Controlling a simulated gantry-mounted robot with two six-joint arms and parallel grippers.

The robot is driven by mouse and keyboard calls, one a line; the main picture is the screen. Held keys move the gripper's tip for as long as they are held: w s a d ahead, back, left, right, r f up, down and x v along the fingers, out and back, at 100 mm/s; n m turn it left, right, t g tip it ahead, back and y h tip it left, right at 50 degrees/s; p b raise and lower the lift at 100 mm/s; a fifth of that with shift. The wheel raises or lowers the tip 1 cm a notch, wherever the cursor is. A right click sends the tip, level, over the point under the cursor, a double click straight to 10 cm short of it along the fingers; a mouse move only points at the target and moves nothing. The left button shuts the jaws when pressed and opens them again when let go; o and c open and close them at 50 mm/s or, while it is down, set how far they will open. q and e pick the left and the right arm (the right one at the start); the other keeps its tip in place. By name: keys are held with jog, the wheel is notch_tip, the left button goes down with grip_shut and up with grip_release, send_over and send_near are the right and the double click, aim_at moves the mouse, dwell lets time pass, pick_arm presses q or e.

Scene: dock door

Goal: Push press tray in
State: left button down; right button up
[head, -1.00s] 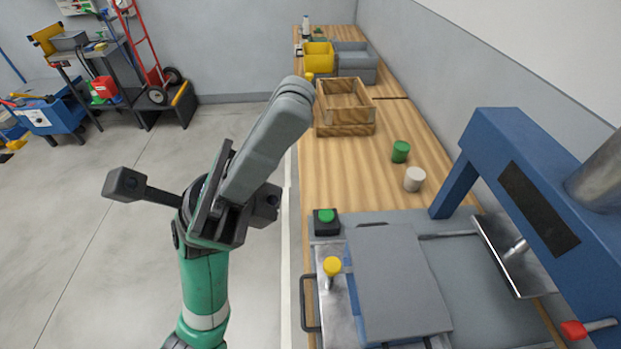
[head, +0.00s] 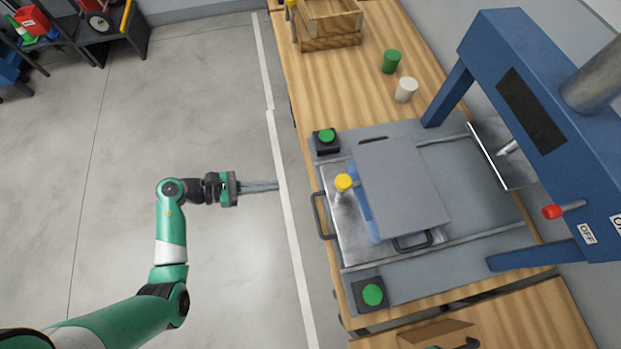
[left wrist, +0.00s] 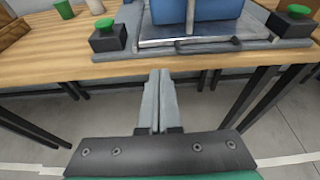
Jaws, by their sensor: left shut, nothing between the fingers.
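The press tray (head: 344,228) is a shiny metal plate with a black handle (head: 322,214) on its left edge. It lies on the grey press bed at the bench's left side, outside the blue press frame. A blue piece under a grey slab (head: 402,190) sits on it, beside a yellow knob (head: 344,183). My left gripper (head: 277,186) is shut and empty, pointing right, a gap left of the handle. In the left wrist view the gripper (left wrist: 160,72) points at the bench edge, with the tray (left wrist: 210,42) ahead. My right gripper is not seen.
Green buttons on black boxes flank the tray: one far (head: 327,138), one near (head: 372,294). The blue press frame (head: 520,70) has a red-knobbed lever (head: 553,212). Cups (head: 405,90) and a wooden crate (head: 330,42) stand farther back.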

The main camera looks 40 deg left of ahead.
pick_arm(q)
jog(key=b, duration=0.2)
send_near(323, 180)
jog(key=x, duration=0.5)
jog(key=shift+w+f, duration=0.1)
jog(key=shift+f, duration=0.4)
jog(key=shift+w+d, duration=0.35)
jog(key=shift+w, duration=0.15)
jog(key=shift+w+d, duration=0.1)
